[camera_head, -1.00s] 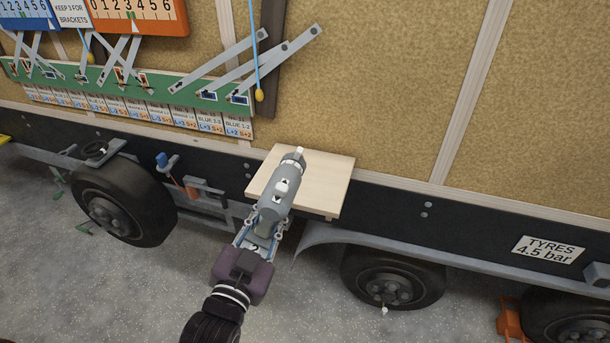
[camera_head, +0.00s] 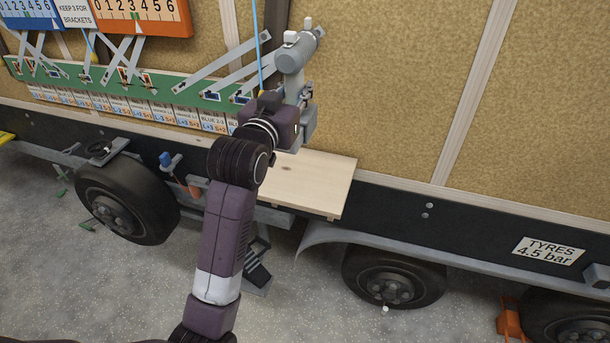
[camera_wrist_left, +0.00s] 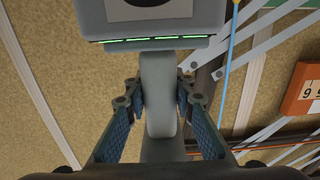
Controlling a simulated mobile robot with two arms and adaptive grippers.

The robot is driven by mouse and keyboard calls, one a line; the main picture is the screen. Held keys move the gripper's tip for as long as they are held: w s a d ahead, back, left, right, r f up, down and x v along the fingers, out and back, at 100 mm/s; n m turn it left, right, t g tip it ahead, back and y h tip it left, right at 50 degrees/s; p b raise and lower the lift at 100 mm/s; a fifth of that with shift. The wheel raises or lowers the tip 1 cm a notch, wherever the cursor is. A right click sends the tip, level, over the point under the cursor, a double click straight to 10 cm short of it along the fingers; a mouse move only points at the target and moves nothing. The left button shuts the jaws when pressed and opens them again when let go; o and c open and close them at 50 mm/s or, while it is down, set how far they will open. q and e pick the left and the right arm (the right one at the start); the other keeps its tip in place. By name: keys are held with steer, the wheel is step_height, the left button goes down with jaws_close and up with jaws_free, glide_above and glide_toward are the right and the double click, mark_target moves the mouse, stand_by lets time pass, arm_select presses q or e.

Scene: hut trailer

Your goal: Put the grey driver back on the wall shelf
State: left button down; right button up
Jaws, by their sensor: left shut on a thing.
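The grey driver (camera_head: 299,50) is held up in front of the corkboard-like wall, above the shelf in the head view. My left gripper (camera_head: 294,92) is shut on its handle. In the left wrist view the grey handle (camera_wrist_left: 159,90) stands between the two blue-grey fingers, with the wider driver body and a green lit strip beyond it. The wall shelf (camera_head: 315,180) is a pale wooden board with a small dark mark on top and nothing on its visible part. My arm hides its left end. My right gripper is not in view.
Left of the driver, grey metal arms (camera_head: 220,66) stick out from a green rail (camera_head: 150,86), and a blue cord (camera_head: 255,45) hangs close by. An orange numbered box (camera_head: 142,14) is at upper left. The wall to the right is clear. Trailer wheels (camera_head: 394,277) are below.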

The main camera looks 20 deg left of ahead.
arm_select(q)
steer(key=shift+w+r, duration=0.2)
steer(key=shift+r, duration=0.5)
step_height(320, 180, down, 20)
steer(key=p, duration=0.2)
steer(key=shift+r, duration=0.25)
steer(key=c, duration=2.1)
jaws_free()
steer(key=shift+f, duration=0.4)
steer(key=o, duration=0.5)
steer(key=shift+r, duration=0.1)
steer(key=shift+o, duration=0.3)
